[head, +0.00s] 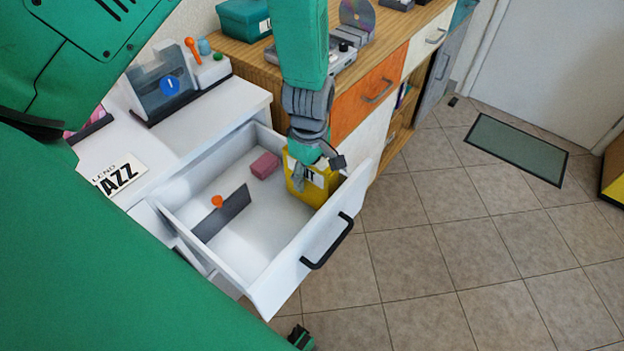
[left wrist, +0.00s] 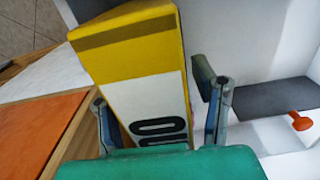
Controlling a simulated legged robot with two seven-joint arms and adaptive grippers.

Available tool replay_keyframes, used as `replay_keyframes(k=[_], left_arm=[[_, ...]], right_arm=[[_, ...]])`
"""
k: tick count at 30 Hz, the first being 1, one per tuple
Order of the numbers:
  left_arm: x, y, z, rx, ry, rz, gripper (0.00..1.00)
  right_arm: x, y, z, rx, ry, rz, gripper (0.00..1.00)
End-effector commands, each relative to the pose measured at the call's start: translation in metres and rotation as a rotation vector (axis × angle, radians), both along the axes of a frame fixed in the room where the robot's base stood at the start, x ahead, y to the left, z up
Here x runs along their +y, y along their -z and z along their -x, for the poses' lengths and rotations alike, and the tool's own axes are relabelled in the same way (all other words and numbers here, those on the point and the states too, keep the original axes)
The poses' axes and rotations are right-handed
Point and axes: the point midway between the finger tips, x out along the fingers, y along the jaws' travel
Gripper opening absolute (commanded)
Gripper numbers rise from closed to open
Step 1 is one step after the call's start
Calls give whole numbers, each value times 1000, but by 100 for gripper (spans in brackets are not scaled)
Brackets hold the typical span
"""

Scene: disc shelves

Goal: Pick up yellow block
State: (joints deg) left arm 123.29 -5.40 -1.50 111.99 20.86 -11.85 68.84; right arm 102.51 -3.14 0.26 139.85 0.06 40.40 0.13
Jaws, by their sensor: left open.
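The yellow block (head: 322,188) stands in the right corner of the open white drawer (head: 262,247), with a white label and dark print on one side. My left gripper (head: 318,165) reaches down from above at the block, and its fingers overlap the block's upper part in the head view. In the left wrist view the yellow block (left wrist: 135,45) shows large between the two spread fingers (left wrist: 158,105). The gripper is open, with a gap visible between the block and the right finger. Contact at the left finger is unclear.
The drawer also holds a pink block (head: 265,165), a grey plate (head: 228,213) and a small orange thing (head: 217,201). The drawer's black handle (head: 328,243) sticks out in front. A wooden cabinet with an orange drawer (head: 370,97) stands behind. The tiled floor at right is mostly free.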

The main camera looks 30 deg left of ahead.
Motion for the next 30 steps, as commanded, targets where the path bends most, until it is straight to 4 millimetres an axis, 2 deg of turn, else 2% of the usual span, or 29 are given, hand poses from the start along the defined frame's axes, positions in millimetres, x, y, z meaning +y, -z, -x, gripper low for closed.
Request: replay_keyframes(k=[8, 11, 12, 13, 23, 26, 30], left_arm=[[0, 4, 0, -1, 0, 0, 53], [0, 4, 0, -1, 1, 0, 22], [0, 4, 0, -1, 1, 0, 8], [0, 4, 0, -1, 1, 0, 0], [0, 1, 0, -1, 1, 0, 1], [0, -10, 0, -2, 1, -1, 1], [0, -38, -1, -5, 3, -2, 1]], right_arm=[[0, 0, 0, 0, 0, 0, 40], [0, 0, 0, 0, 0, 0, 40], [0, 0, 0, 0, 0, 0, 40], [0, 0, 0, 0, 0, 0, 40], [0, 0, 0, 0, 0, 0, 40], [0, -3, 0, 0, 0, 0, 40], [0, -8, 0, 0, 0, 0, 40]])
